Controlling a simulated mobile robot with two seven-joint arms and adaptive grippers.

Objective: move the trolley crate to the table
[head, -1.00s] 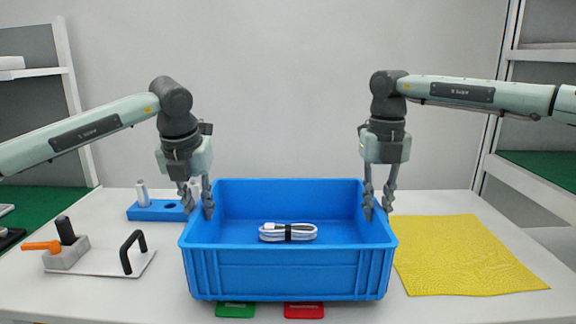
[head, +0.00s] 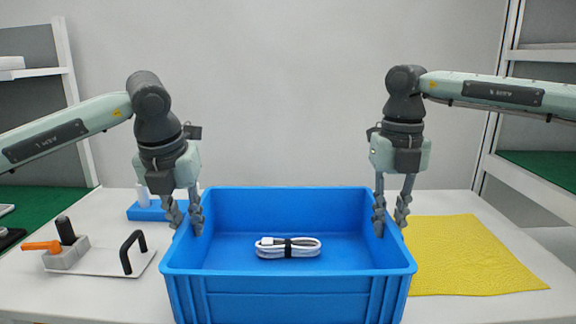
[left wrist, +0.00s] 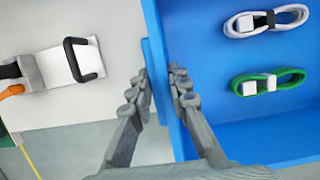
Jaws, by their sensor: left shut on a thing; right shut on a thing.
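A blue crate (head: 290,300) is in the middle of the head view, over the white table (head: 95,285). Its underside is out of view, so I cannot tell whether it touches the table. My left gripper (head: 184,230) is shut on its left wall, and that wall also shows between the fingers in the left wrist view (left wrist: 153,60). My right gripper (head: 391,228) is shut on its right wall. A bundled white cable (head: 288,247) lies inside. The left wrist view also shows a green cable bundle (left wrist: 268,83) in the crate.
Left of the crate are a white plate with a black handle (head: 130,252) and a grey block with an orange lever (head: 45,246). A blue holder (head: 150,212) stands behind. A yellow mat (head: 470,258) lies at right. Shelves stand on both sides.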

